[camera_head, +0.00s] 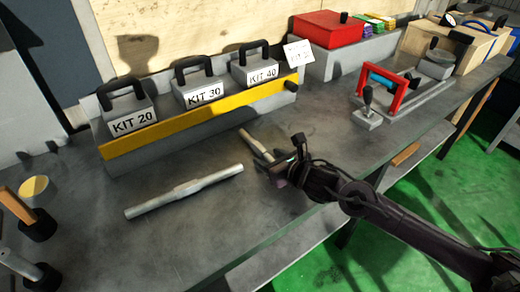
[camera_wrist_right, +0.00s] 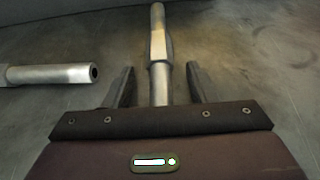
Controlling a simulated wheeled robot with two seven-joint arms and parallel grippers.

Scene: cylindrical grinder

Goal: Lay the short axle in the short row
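The short axle (camera_head: 253,142), a grey metal rod with a thicker middle, lies on the dark bench at the centre of the head view. It also shows in the right wrist view (camera_wrist_right: 157,35), pointing away from me. My right gripper (camera_head: 271,160) is low over its near end, which it partly hides. In the wrist view the right gripper's fingers (camera_wrist_right: 158,76) stand apart on either side of the axle, with gaps showing on both sides. A longer stepped axle (camera_head: 185,190) lies to the left; its end shows in the wrist view (camera_wrist_right: 50,75). I cannot make out a short row. My left gripper is out of view.
A grey rack with a yellow front bar (camera_head: 200,118) holds weights labelled KIT 20, 30 and 40 along the back. A red frame fixture (camera_head: 400,92) and a red box (camera_head: 327,29) stand right. Black-based handles (camera_head: 35,222) stand at the left edge. The front middle bench is clear.

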